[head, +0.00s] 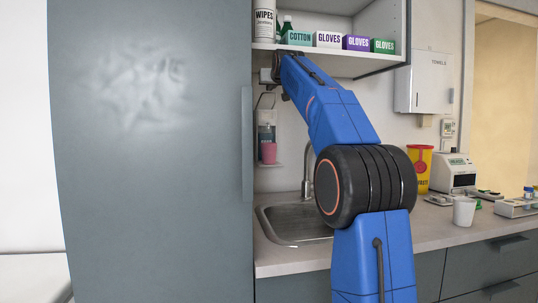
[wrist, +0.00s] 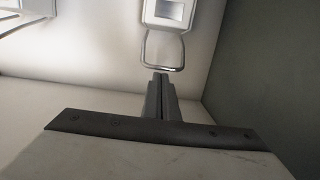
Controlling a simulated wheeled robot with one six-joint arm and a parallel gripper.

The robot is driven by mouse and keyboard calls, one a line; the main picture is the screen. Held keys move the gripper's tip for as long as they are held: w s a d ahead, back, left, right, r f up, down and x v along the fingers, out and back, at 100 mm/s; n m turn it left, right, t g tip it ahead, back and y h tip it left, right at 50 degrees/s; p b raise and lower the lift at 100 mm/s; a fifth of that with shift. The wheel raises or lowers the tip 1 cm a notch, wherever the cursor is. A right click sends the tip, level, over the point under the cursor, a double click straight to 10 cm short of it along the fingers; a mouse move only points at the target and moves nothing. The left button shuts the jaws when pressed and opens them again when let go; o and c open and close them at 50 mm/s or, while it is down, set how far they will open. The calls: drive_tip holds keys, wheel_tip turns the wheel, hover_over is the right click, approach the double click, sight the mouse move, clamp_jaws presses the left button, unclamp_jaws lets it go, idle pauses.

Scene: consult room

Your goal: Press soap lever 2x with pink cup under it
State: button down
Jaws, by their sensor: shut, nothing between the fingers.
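The soap dispenser (head: 266,118) hangs on the wall above the sink, with a wire lever (head: 265,96) at its top. The pink cup (head: 269,153) stands upright under the dispenser, on its small drip shelf. In the wrist view the lever (wrist: 146,52) is a metal loop hanging from the pale dispenser body (wrist: 167,25). My gripper (wrist: 160,76) is shut and empty, its tips close to the loop's closed end. I cannot tell whether they touch. In the head view my forearm hides most of the gripper. The pink cup is not in the wrist view.
A shelf (head: 325,51) with wipes, cotton and glove boxes is just above my arm. A tall grey cabinet (head: 150,200) stands close on the left. The sink (head: 285,225) lies below. A white cup (head: 464,211) and a yellow bin (head: 418,168) stand on the right counter.

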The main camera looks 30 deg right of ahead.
drive_tip(key=shift+f, duration=0.25)
wheel_tip(320, 180, down, 4)
drive_tip(key=shift+f, duration=0.2)
idle(1.0)
drive_tip(key=shift+r, duration=2.55)
drive_tip(key=shift+f, duration=0.35)
